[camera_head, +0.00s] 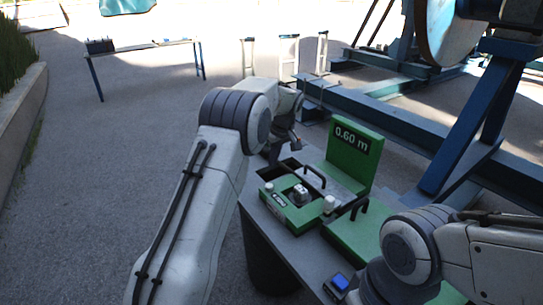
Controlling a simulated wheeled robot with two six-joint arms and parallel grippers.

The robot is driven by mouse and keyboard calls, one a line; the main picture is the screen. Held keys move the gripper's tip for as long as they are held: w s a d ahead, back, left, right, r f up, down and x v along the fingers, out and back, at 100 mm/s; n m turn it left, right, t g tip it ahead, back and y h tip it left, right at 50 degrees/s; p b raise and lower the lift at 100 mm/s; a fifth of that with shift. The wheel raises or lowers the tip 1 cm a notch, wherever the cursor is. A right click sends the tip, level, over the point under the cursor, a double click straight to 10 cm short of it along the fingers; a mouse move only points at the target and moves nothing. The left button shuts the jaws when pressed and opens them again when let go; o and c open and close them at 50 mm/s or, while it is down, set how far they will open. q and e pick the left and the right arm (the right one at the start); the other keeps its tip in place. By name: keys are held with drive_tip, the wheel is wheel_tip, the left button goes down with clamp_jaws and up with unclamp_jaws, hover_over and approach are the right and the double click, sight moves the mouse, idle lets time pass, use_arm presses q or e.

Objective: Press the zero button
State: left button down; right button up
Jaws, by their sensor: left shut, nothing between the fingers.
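A green cable measuring unit (290,212) stands on a grey table, with an upright green display (353,152) that reads 0.60 m. A small box with a blue button (340,282) sits near the table's front edge; its label cannot be read. I cannot tell for sure which button is the zero button. My left gripper (283,150) hangs behind the measuring unit at its far left side, partly hidden by my left arm. It is shut and empty, apart from the blue button. My right arm reaches in beside the blue button; its gripper is not visible.
Black handles (314,172) and white knobs (328,204) stick up from the unit. A blue steel reel stand (400,125) stands behind the table on the right. A second table (140,46) is far off at left. The paved ground at left is clear.

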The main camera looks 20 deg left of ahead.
sight(269, 185)
use_arm(q)
drive_tip(key=x, duration=0.3)
drive_tip(key=p+x, duration=0.1)
drive_tip(key=x, duration=0.5)
drive_tip(key=shift+s+d+f, duration=0.25)
drive_tip(key=shift+s+f, duration=0.05)
drive_tip(key=shift+f, duration=0.2)
drive_tip(key=shift+f, duration=0.1)
